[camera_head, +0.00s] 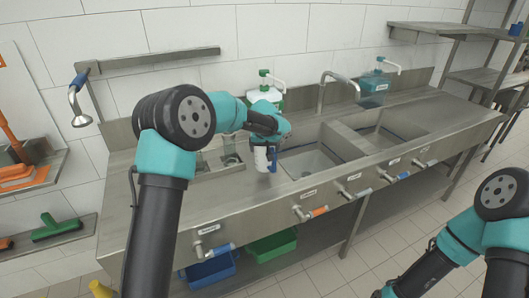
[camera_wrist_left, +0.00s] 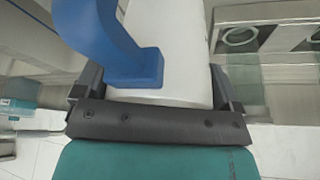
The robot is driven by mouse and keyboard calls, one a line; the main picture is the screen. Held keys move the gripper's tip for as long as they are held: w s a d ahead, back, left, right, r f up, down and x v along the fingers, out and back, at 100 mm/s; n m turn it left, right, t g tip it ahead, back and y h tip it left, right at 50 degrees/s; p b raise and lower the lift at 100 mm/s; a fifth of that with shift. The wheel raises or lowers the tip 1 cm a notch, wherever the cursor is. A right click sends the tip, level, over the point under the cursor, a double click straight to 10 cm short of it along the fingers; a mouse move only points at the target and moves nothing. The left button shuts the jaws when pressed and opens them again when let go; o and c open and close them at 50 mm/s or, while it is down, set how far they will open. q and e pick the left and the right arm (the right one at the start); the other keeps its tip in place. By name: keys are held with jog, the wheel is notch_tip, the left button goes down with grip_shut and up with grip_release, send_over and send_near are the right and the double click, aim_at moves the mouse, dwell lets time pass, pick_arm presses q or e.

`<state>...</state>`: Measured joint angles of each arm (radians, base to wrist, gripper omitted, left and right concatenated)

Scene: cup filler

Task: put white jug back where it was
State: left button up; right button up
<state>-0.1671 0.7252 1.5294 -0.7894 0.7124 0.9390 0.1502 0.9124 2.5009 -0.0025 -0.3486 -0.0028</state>
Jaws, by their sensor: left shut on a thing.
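The white jug (camera_head: 261,159) with a blue handle (camera_head: 273,160) is in my left gripper (camera_head: 264,142), above the left part of the steel sink counter, beside the left basin. In the left wrist view, the white jug body (camera_wrist_left: 190,50) stands between the two dark fingers of my left gripper (camera_wrist_left: 158,88), with its blue handle (camera_wrist_left: 120,55) at the left. The jug's base and what lies straight beneath it are hard to make out. My right arm shows at the lower right of the head view, but its gripper does not show.
Two sink basins (camera_head: 310,162) lie right of the jug, with a faucet (camera_head: 338,80) behind. A green-topped pump bottle (camera_head: 265,92) stands at the back. A recessed drainer (camera_head: 216,160) with clear glassware lies left of the jug. Blue (camera_head: 210,270) and green bins (camera_head: 272,246) sit below.

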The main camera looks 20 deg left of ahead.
pick_arm(q)
jog(key=shift+w+a, duration=0.2)
jog(key=shift+w, duration=0.35)
jog(key=shift+w+a+f, duration=0.1)
jog(key=shift+w, duration=0.25)
jog(key=shift+f, duration=1.75)
jog(key=shift+f, duration=0.1)
jog(key=o, duration=1.1)
jog(key=shift+c, duration=0.2)
jog(key=v, duration=1.2)
jog(key=shift+s, duration=0.15)
